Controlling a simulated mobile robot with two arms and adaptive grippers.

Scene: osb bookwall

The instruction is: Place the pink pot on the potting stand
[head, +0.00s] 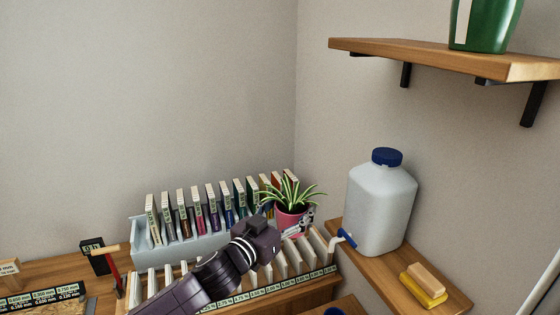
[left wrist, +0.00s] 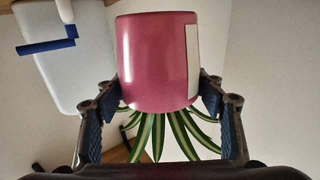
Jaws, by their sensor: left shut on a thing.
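The pink pot (head: 289,219) holds a spiky green-and-white striped plant (head: 288,191) and stands upright in the head view, in front of the right end of the book rack. My left gripper (head: 306,218) is shut on the pot. In the left wrist view the pot (left wrist: 155,62) sits between the two fingers of my left gripper (left wrist: 160,95), with a pale label on its side and its leaves below it in the picture. I cannot make out which thing is the potting stand. My right gripper is not in view.
A white jug (head: 380,208) with a blue cap and a sponge (head: 425,284) stand on a wooden shelf at the right. A wall shelf (head: 440,58) carries a green pot (head: 485,25). Books fill a pale rack (head: 139,236), with labelled dividers (head: 235,290) in front.

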